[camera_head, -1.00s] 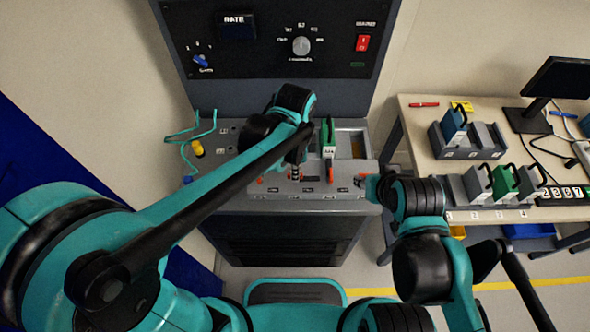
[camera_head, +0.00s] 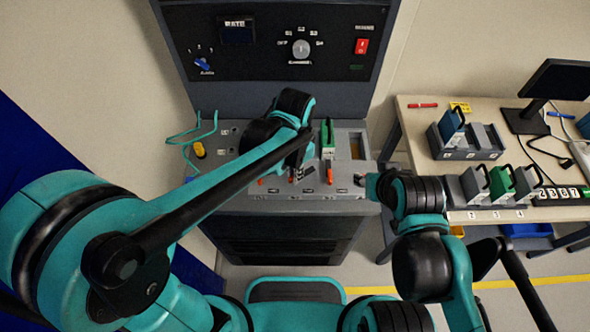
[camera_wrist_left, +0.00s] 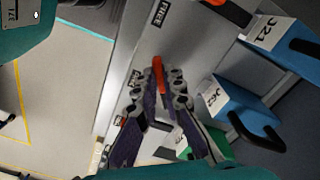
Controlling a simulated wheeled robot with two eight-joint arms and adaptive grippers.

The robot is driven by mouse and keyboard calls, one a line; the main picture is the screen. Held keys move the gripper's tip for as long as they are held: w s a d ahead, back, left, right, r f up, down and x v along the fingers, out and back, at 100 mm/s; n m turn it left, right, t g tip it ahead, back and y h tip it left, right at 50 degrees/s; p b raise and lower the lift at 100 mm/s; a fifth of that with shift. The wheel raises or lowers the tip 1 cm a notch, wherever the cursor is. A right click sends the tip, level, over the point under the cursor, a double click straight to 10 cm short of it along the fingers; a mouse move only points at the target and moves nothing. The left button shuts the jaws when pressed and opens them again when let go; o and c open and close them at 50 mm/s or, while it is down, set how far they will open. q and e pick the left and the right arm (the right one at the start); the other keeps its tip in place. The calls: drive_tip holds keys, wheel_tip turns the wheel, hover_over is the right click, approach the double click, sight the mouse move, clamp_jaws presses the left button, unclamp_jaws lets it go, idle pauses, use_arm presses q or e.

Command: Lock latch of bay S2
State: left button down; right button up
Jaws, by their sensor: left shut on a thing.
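The grey bench console (camera_head: 310,206) has a row of orange latch levers along its front edge. My left gripper (camera_head: 300,172) reaches down to this row, just left of a green module (camera_head: 328,137). In the left wrist view my left gripper (camera_wrist_left: 162,105) is shut on an orange latch lever (camera_wrist_left: 158,72), whose end sticks out past the fingertips. Another orange lever (camera_head: 329,175) shows to the right in the head view. The label of the held lever's bay is not readable.
In the left wrist view a blue module (camera_wrist_left: 285,45), a second blue module (camera_wrist_left: 232,105) and part of a green one (camera_wrist_left: 215,143) stand beside the gripper. A panel with a dial (camera_head: 301,49) rises behind. A side table (camera_head: 425,180) with modules stands right.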

use_arm(q)
drive_tip(key=n, duration=0.5)
drive_tip(key=shift+n+p, duration=0.3)
drive_tip(key=shift+p, duration=0.1)
drive_tip(key=shift+n, duration=2.2)
drive_tip(key=c, duration=1.6)
unclamp_jaws()
drive_tip(key=shift+c, duration=0.2)
drive_tip(key=shift+r, duration=0.1)
wheel_tip(320, 180, up, 12)
drive_tip(key=shift+a, duration=0.1)
